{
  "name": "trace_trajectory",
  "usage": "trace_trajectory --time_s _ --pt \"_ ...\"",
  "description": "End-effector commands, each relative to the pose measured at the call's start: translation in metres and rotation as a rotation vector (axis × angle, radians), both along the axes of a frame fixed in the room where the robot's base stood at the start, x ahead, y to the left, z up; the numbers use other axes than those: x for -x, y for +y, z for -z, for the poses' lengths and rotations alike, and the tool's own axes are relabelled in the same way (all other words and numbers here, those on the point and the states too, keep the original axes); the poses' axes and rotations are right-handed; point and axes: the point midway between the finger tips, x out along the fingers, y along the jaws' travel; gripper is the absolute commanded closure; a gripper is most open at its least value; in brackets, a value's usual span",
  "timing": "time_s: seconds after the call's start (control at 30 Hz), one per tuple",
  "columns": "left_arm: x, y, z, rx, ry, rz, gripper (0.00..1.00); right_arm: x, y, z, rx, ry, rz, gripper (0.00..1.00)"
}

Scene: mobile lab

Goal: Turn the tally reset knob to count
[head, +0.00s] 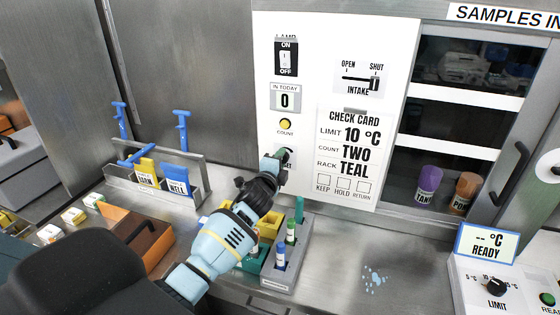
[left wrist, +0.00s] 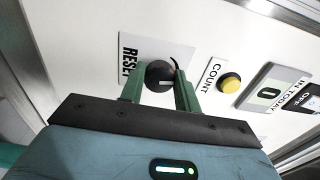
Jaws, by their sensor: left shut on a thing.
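The reset knob (left wrist: 160,76) is a dark round knob on a white plate marked RESET. In the left wrist view it sits between the two green fingers of my left gripper (left wrist: 161,84), which is shut on it. A pale line shows on the knob's face. In the head view my left gripper (head: 280,160) reaches the white panel below the yellow COUNT button (head: 285,124) and hides the knob and most of its label. The tally display (head: 285,101), marked IN TODAY, reads 0. My right gripper is not in view.
The ON/OFF switch (head: 286,58), the INTAKE slider (head: 374,84) and the check card (head: 347,160) are on the same panel. A grey rack (head: 283,279) with vials stands below my left arm. The counter right of it is clear apart from blue spots (head: 375,278).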

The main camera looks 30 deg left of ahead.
Motion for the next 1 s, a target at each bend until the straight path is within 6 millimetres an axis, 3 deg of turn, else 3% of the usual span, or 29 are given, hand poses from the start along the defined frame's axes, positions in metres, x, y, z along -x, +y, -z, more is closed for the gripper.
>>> trace_trajectory --time_s 0.6,1.0 --pt "-0.0001 -0.0011 0.0021 0.561 -0.134 0.000 0.91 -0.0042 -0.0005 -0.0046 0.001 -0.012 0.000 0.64" --pt "-0.0001 -0.0014 0.0033 0.797 -0.189 -0.001 0.91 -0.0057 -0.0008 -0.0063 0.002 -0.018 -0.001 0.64"
